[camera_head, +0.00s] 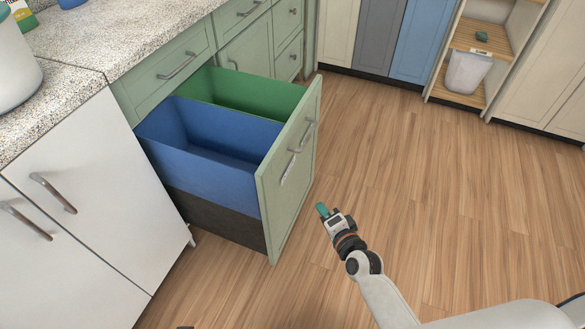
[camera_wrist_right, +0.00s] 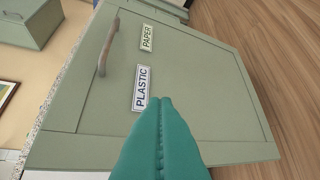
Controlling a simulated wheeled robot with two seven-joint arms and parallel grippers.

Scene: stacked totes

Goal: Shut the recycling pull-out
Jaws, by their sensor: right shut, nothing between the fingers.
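The recycling pull-out stands open, its green front panel (camera_head: 290,165) well out from the cabinet. It holds a blue bin (camera_head: 205,170) and a green bin (camera_head: 245,97) behind it, and both look empty. A bar handle (camera_head: 302,137) is on the panel's outer face. In the right wrist view the panel (camera_wrist_right: 190,95) fills the middle, with a handle (camera_wrist_right: 108,48) and labels reading PAPER and PLASTIC. My right gripper (camera_head: 322,209) has teal fingers, shut and empty. It is in front of the panel, apart from it in the head view. My left gripper is not in view.
A speckled counter (camera_head: 120,35) runs above green drawers, with a white cabinet (camera_head: 90,200) at the left. Wood floor (camera_head: 430,180) is clear to the right. Far cabinets and a shelf with a small bin (camera_head: 467,72) stand at the back.

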